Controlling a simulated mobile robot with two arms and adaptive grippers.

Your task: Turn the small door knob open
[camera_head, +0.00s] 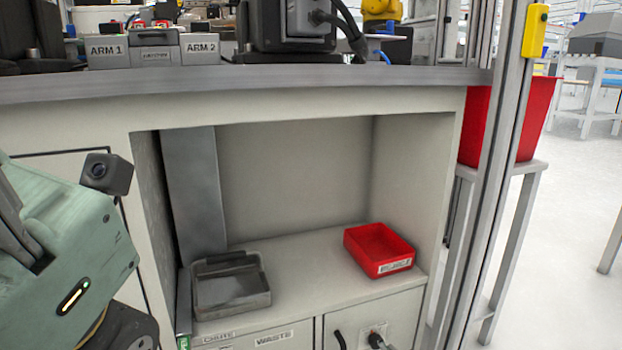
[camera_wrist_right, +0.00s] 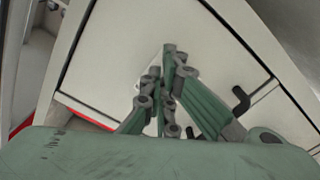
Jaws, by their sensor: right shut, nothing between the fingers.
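The small door (camera_head: 402,312) is in the cabinet's lower front, at the bottom edge of the head view. A light plate (camera_head: 371,331) on it carries a dark knob-like part (camera_head: 377,341), cut off by the frame. A black handle (camera_head: 340,339) is left of the plate. In the right wrist view my right gripper (camera_wrist_right: 168,75) is shut and empty before a pale panel (camera_wrist_right: 130,55). A black handle (camera_wrist_right: 240,99) is right of its fingers. I cannot tell whether the fingers touch anything. My left arm's green wrist shows at the left of the head view; its fingers are out of sight.
Above the door is an open recess with a grey tray (camera_head: 231,300) and a red bin (camera_head: 379,266). A grey countertop edge (camera_head: 270,82) runs above. A metal post (camera_head: 497,170) stands right of the cabinet, with a larger red bin (camera_head: 535,118) behind it.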

